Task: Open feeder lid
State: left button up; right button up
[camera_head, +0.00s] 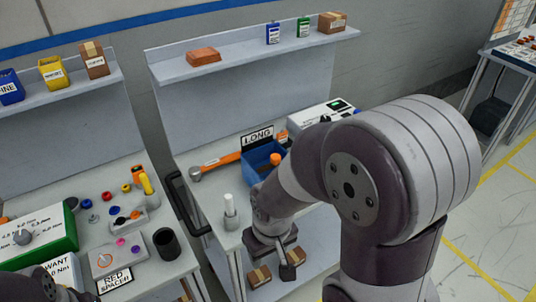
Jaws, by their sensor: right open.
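No feeder lid can be made out for certain. A white box-shaped device (314,115) with a small green display stands at the back right of the middle bench, and my right arm hides part of it. My right gripper (288,266) points down at the front edge of the middle bench, to the right of a white-topped cylinder (230,207) and in front of a blue bin (258,172). Its jaws are open, and I see nothing held in them. My left gripper is not in view.
The middle bench (205,205) also holds an orange-handled tool (222,161) and a LONG sign (258,138). A black rail (184,205) runs along its left side. The left bench carries a green box (45,237) and a black cup (166,243). Cartons (259,276) lie below.

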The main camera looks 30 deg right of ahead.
aim_at(276, 159)
jog(key=l+z, duration=0.5)
jog(key=i+l+z, duration=0.2)
jog(key=l+z, duration=0.3)
